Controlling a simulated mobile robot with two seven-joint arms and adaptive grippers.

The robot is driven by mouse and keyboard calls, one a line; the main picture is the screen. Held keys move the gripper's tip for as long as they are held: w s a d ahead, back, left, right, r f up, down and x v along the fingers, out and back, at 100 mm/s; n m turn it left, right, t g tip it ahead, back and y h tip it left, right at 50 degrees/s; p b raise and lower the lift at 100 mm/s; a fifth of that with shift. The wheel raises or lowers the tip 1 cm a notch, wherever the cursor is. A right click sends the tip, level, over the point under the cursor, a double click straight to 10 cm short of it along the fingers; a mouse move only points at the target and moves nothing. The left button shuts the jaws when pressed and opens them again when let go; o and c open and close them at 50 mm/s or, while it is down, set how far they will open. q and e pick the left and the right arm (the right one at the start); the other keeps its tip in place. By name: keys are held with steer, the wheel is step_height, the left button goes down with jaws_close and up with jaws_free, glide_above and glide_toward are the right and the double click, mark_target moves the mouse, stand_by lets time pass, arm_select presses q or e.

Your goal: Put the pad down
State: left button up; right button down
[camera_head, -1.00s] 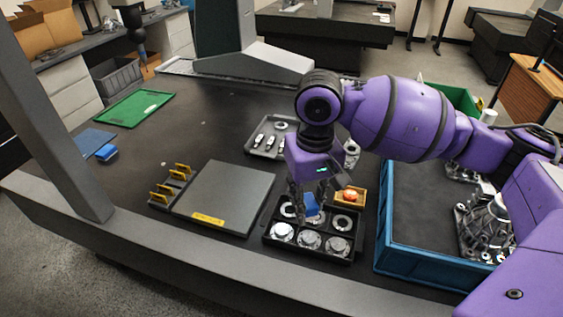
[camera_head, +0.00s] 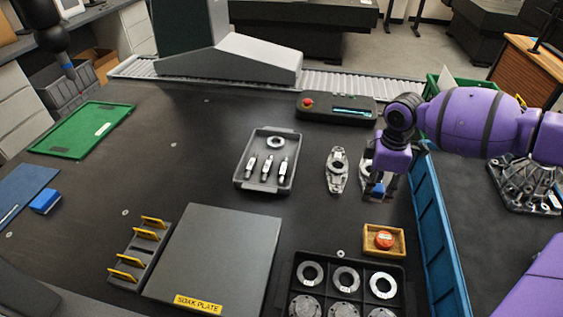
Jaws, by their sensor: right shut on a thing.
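My right gripper (camera_head: 378,186) points down at the right of the dark table, beside the blue crate's left wall. It is shut on a small blue pad (camera_head: 376,188), which shows low between its fingers. A silvery metal part (camera_head: 366,172) is behind and beside the gripper, partly hidden. I cannot tell whether the pad touches that part or the table. Another blue block (camera_head: 46,201) lies at the left by a blue mat (camera_head: 24,190). My left gripper is not in view.
A grey soak plate (camera_head: 215,255) and a rack with yellow tabs (camera_head: 140,255) stand left of a black compartment tray (camera_head: 405,290) with rings. A wooden box (camera_head: 369,247) holds a red-orange item. A grey tray (camera_head: 247,180), flanged part (camera_head: 337,172) and control box (camera_head: 340,106) lie farther back.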

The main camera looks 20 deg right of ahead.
steer(key=shift+w+d, duration=0.2)
steer(key=shift+a+f, duration=0.15)
steer(key=shift+a, duration=0.2)
steer(key=a+f, duration=0.2)
steer(key=a, duration=0.1)
steer(key=s+a+f+p, duration=0.1)
steer(key=a+f, duration=0.2)
steer(key=a, duration=0.1)
steer(key=a+f, duration=0.2)
steer(key=a, duration=0.2)
steer(key=shift+s+a+f, duration=0.25)
steer(key=shift+s+f, duration=0.05)
steer(key=shift+s+a+f, duration=0.1)
steer(key=shift+a+f, duration=0.45)
steer(key=shift+f, duration=0.2)
step_height(320, 180, down, 3)
steer(key=shift+a+f, duration=0.15)
steer(key=shift+f, duration=0.05)
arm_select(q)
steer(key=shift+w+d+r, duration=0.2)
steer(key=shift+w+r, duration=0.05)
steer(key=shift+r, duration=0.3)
arm_select(e)
steer(key=shift+f, duration=0.1)
